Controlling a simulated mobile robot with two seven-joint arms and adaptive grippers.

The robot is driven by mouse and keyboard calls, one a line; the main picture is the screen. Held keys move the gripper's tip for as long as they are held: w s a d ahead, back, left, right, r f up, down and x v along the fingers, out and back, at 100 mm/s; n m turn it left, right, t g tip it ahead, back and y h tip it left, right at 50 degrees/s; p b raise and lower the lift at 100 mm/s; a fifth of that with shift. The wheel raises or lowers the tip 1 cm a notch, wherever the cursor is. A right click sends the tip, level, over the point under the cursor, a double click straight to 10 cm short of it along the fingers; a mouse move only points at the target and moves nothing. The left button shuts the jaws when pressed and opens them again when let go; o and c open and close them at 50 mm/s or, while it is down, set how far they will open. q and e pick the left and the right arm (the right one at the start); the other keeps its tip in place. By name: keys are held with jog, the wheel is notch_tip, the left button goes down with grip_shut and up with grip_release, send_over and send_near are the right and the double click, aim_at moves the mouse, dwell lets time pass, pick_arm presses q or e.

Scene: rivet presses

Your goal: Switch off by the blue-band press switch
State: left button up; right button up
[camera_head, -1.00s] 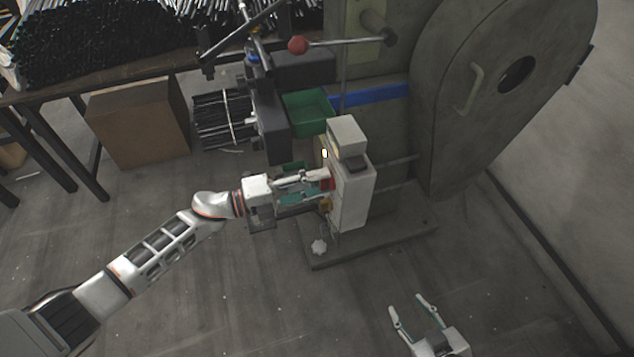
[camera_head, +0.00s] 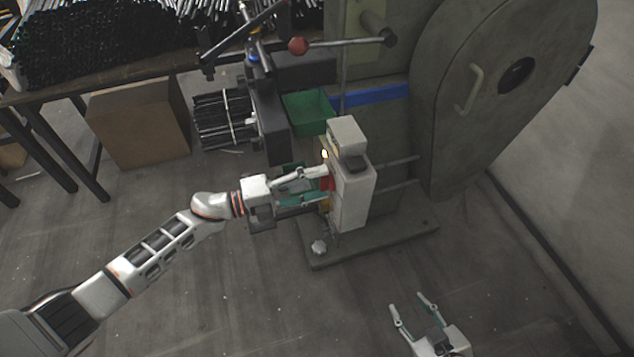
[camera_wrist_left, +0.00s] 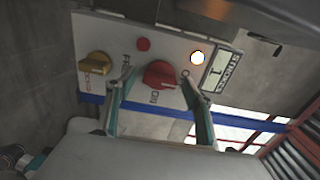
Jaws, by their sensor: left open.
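The control box (camera_head: 352,195) stands before the press with the blue band (camera_head: 370,95). In the left wrist view its panel (camera_wrist_left: 120,40) carries a red rotary switch (camera_wrist_left: 160,75), a yellow knob (camera_wrist_left: 95,65), a small dark red lamp (camera_wrist_left: 143,44) and a lit white lamp (camera_wrist_left: 197,57). My left gripper (camera_head: 326,184) is open at the panel, with one finger on each side of the red switch; contact is unclear. The lit lamp also shows in the head view (camera_head: 324,154). My right gripper (camera_head: 410,299) is open and empty, low in the head view.
A green bin (camera_head: 308,112) sits behind the box. A lever with a red ball (camera_head: 298,46) reaches out above. A cardboard box (camera_head: 138,122) and bundled black rods (camera_head: 223,118) are at the left. The floor in front is clear.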

pick_arm(q)
jog(key=v, duration=1.1)
jog(key=shift+a, duration=0.35)
pick_arm(e)
jog(key=shift+s, duration=0.1)
pick_arm(q)
jog(key=shift+s+r, duration=0.1)
jog(key=s+a+f+n+t+y+p, duration=0.1)
jog(key=s+a+f+n+y+p, duration=0.1)
jog(key=s+n+y, duration=0.3)
jog(key=s+a+f+n+t+y+p, duration=0.2)
jog(key=s+a+f+n+y, duration=0.1)
jog(key=s+n, duration=0.6)
jog(key=s+a+f+n+t+y+p, duration=0.1)
jog(key=s+a+f+n+y+p, duration=0.2)
jog(key=n, duration=1.1)
jog(key=s+f+y, duration=0.2)
jog(key=s+y, duration=0.1)
jog(key=s, duration=0.1)
jog(key=shift+s+a+f+t+y, duration=0.25)
jog(key=shift+s+a+t+y, duration=0.05)
jog(key=shift+t, duration=0.1)
pick_arm(e)
jog(key=r, duration=0.1)
jog(key=a+r, duration=0.1)
jog(key=r, duration=0.2)
jog(key=shift+s+a+r, duration=0.25)
jog(key=shift+a+r, duration=0.05)
jog(key=shift+r, duration=0.1)
